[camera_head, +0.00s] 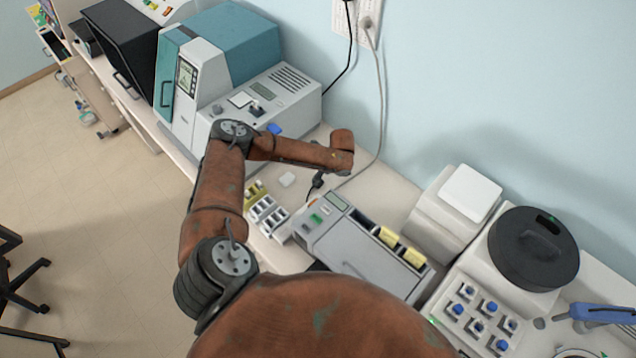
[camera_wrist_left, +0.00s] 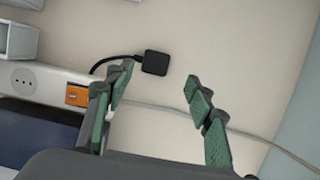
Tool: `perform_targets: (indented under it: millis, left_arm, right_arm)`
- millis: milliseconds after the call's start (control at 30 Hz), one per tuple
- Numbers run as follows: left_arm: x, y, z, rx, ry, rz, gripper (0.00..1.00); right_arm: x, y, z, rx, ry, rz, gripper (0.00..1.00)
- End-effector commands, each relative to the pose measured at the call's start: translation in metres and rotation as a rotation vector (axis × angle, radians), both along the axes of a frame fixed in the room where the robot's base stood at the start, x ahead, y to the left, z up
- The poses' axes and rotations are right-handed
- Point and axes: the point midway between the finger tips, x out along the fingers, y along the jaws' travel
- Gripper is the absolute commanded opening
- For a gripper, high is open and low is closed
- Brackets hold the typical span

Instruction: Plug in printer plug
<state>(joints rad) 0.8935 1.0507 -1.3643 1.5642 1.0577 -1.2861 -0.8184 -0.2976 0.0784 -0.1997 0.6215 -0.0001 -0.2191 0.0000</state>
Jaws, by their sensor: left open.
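A small black square plug (camera_wrist_left: 155,62) lies on the pale bench in the left wrist view. A black cable runs from its left side. My left gripper (camera_wrist_left: 158,80) is open, with its green-padded fingers on either side of the space just below the plug; nothing is held. A white socket strip (camera_wrist_left: 25,80) with an orange switch (camera_wrist_left: 77,96) is at the left, beside the left finger. My right gripper is not in view.
A teal and white machine (camera_head: 235,70) stands at the back left of the bench. Wall outlets (camera_head: 370,18) hold cables that run down the wall. A black-lidded round device (camera_head: 533,247) and a rack of blue-capped vials (camera_head: 480,318) stand at the right.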

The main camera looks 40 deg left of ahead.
Motion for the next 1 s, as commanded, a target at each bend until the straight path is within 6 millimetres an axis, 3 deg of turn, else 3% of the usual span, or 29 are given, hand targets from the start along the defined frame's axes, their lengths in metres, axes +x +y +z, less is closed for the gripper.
perform_targets:
  millis: [333,733,1000]
  left_arm:
    - [-0.005,0.016,-0.042,0.001,0.002,0.002,0.49]
    - [-0.005,0.017,-0.045,0.001,0.001,0.001,0.49]
    - [-0.005,0.017,-0.045,0.000,0.001,0.001,0.31]
  right_arm:
    - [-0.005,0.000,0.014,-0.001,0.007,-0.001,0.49]
    - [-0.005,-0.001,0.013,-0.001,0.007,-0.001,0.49]
    - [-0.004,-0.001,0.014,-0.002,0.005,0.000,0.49]
